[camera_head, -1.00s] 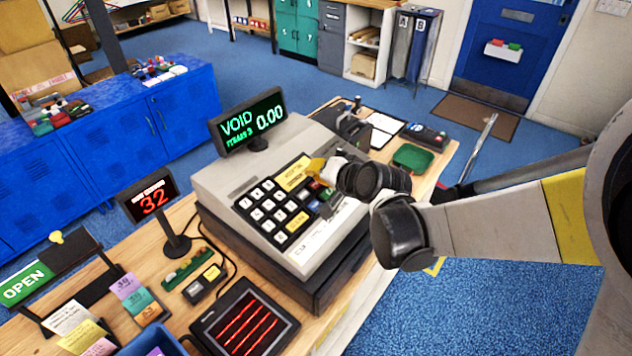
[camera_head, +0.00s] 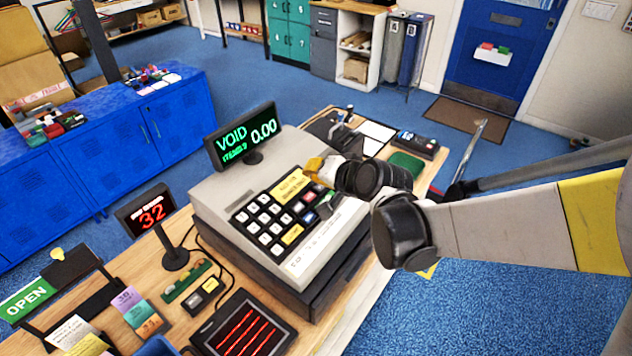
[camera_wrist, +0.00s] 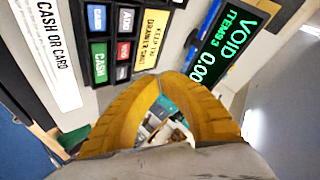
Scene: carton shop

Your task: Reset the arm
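My gripper (camera_head: 314,166) is at the end of my arm, which reaches in from the right in the head view. Its yellow fingers are above the upper right part of the cash register's keypad (camera_head: 272,215). In the wrist view the gripper (camera_wrist: 157,78) has its two yellow fingers curved together at the tips, with nothing held between them. The register (camera_wrist: 160,30) lies beyond the fingertips, with coloured keys, a yellow label and a green VOID 0.00 display (camera_wrist: 215,48). I cannot tell whether the fingers touch the register.
A red "32" display (camera_head: 150,212) and a dark pad with red lines (camera_head: 243,328) stand on the wooden counter (camera_head: 205,255). A green tray (camera_head: 407,165) is at the counter's far right. Blue cabinets (camera_head: 120,145) stand at left. Blue floor is open at lower right.

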